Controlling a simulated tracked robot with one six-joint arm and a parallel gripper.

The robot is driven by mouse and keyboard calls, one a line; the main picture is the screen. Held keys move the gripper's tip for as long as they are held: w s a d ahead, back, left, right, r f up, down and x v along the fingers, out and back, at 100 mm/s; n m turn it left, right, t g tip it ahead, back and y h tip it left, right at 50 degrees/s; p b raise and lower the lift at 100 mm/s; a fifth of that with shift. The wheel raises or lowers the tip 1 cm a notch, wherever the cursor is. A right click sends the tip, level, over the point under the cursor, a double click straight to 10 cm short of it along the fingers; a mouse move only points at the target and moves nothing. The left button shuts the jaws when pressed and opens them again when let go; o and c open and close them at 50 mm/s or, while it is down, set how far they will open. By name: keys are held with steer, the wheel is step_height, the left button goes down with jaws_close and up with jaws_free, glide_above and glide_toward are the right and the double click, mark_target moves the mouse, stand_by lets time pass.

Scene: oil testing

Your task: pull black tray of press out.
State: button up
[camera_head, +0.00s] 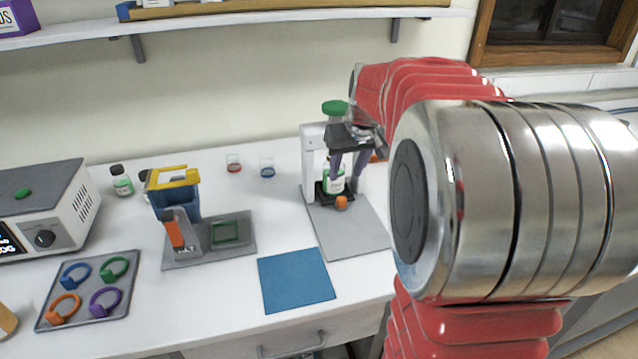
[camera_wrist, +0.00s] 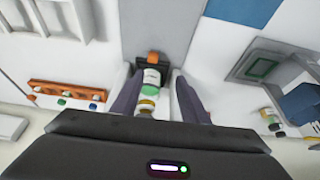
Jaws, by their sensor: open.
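The white press (camera_head: 309,165) stands at the back of the table with a green knob (camera_head: 335,107) on top. Its black tray (camera_head: 322,197) sits low, with an orange handle (camera_head: 341,202) at the front. A white and green bottle (camera_head: 334,183) stands upright on the tray. My gripper (camera_head: 347,172) is open above the tray, its dark fingers pointing down near the bottle. In the wrist view, the fingers of my gripper (camera_wrist: 157,88) lie on either side of the bottle (camera_wrist: 151,77), with the orange handle (camera_wrist: 153,57) just beyond. Finger contact cannot be told.
A grey base plate (camera_head: 350,232) extends clear in front of the press. A blue mat (camera_head: 296,279) lies front left. A blue device with a yellow top (camera_head: 173,195) stands left. My arm hides the right side.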

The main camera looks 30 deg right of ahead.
mark_target(341, 198)
steer(key=shift+w+d+f, duration=0.15)
steer(key=shift+w+d, duration=0.05)
steer(key=shift+d, duration=0.3)
steer(key=shift+w+d+f, duration=0.15)
steer(key=shift+d, duration=0.35)
steer(key=x, duration=1.3)
steer(key=shift+w+f, duration=0.1)
steer(key=shift+f, duration=0.3)
steer(key=shift+c, duration=0.6)
jaws_close()
steer(key=shift+a, duration=0.1)
